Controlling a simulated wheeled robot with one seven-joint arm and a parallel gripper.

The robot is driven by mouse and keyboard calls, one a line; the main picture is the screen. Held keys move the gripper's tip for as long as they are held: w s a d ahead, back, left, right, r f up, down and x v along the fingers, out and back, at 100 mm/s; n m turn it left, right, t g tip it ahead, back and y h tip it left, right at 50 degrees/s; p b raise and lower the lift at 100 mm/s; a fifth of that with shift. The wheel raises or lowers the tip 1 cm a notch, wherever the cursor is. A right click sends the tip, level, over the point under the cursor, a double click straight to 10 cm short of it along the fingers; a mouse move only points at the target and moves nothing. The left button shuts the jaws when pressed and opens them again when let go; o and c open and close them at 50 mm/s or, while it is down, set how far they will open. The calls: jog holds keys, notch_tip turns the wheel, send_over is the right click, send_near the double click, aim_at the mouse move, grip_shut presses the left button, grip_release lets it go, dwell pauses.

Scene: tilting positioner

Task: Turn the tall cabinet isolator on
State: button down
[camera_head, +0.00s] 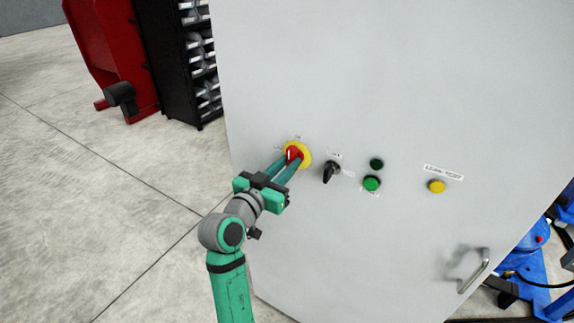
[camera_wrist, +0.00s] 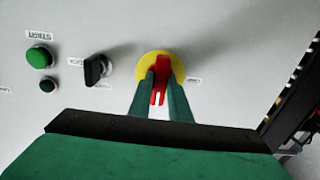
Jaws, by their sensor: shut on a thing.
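The tall cabinet (camera_head: 330,80) is a large light grey box with controls on its front face. Its isolator (camera_head: 303,150) is a red handle on a round yellow plate at the left of the row of controls. My gripper (camera_head: 291,160) is at the isolator, with its two green fingers shut on the red handle. In the wrist view the red handle (camera_wrist: 161,74) stands between the fingertips (camera_wrist: 160,85), in front of the yellow plate. The fingers cover part of the handle and plate. The labels around the plate are too small to read.
A black selector knob (camera_head: 331,171) sits close right of the isolator, then green buttons (camera_head: 372,184) and a yellow button (camera_head: 437,187). A metal door handle (camera_head: 474,271) is lower right. A black bin rack (camera_head: 175,70) and red machine (camera_head: 105,50) stand behind left. Floor at left is clear.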

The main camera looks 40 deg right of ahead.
jog(key=shift+r, duration=0.2)
dwell(0.4)
jog(key=c, duration=1.6)
grip_release()
jog(key=shift+f, duration=0.1)
jog(key=shift+c, duration=0.2)
jog(key=v, duration=1.1)
jog(key=shift+w, duration=0.1)
jog(key=shift+f, duration=0.15)
